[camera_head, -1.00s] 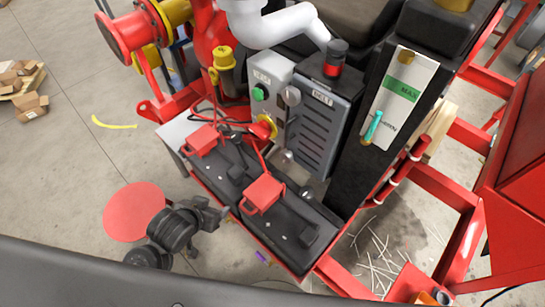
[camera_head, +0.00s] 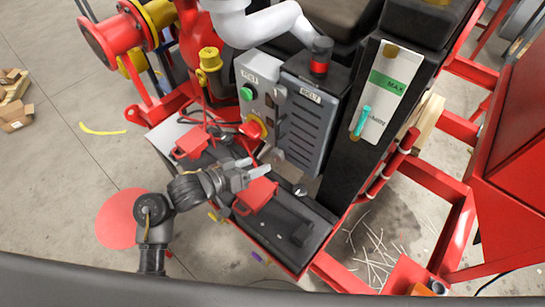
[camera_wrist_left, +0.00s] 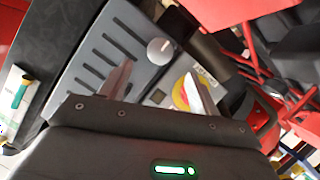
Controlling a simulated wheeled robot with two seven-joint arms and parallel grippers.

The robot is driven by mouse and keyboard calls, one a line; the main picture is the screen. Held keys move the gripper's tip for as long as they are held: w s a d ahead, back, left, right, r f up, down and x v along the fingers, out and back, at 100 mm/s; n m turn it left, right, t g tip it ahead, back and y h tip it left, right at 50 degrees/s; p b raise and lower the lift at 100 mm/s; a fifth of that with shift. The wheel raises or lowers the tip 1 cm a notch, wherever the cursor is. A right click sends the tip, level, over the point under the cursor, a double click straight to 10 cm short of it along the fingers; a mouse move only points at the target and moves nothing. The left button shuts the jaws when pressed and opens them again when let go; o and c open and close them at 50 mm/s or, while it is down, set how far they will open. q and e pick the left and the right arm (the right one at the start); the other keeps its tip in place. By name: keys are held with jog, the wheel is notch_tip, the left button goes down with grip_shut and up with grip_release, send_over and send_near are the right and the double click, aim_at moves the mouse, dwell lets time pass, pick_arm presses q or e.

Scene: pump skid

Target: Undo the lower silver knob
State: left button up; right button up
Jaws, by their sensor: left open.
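The lower silver knob (camera_head: 276,153) is on the left edge of the grey louvred belt cover (camera_head: 312,122), near its bottom. The upper knob (camera_head: 279,95) is above it on the same edge. In the left wrist view a round silver knob (camera_wrist_left: 159,50), which looks like the lower one, sits just beyond and between the fingers, on the cover (camera_wrist_left: 110,45). My left gripper (camera_head: 256,171) is open and empty, left of and slightly below the lower knob in the head view. Its two fingers (camera_wrist_left: 160,88) show apart in the wrist view, not touching the knob. My right gripper is not in view.
A panel with a green button (camera_head: 246,93) and a red-yellow switch (camera_head: 254,127) stands left of the cover.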

aim_at(275, 157)
pick_arm(q)
jog(key=x, duration=0.8)
jog(key=shift+c, duration=1)
jog(key=c, duration=0.8)
jog(key=shift+o, duration=0.2)
